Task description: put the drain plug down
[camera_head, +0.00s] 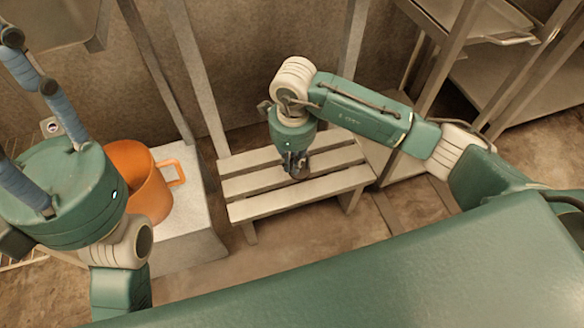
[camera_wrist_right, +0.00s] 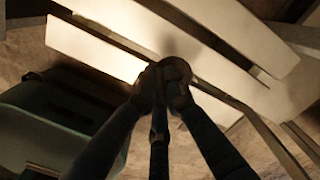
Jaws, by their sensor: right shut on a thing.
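My right gripper (camera_head: 291,164) points down over a slatted bench (camera_head: 256,208) in the head view. It is shut on a small dark round drain plug (camera_head: 301,167). The plug also shows between the fingertips in the right wrist view (camera_wrist_right: 176,71), with the bench's pale slats (camera_wrist_right: 95,48) behind it. The plug is at or just above the slats; I cannot tell if it touches them. Its lower part is hard to make out.
An orange mug-shaped container (camera_head: 150,190) with a handle stands on a pale block (camera_head: 190,225) left of the bench. Metal shelving (camera_head: 530,85) stands at the right. Upright posts rise behind the bench. Most of the bench's slats are bare.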

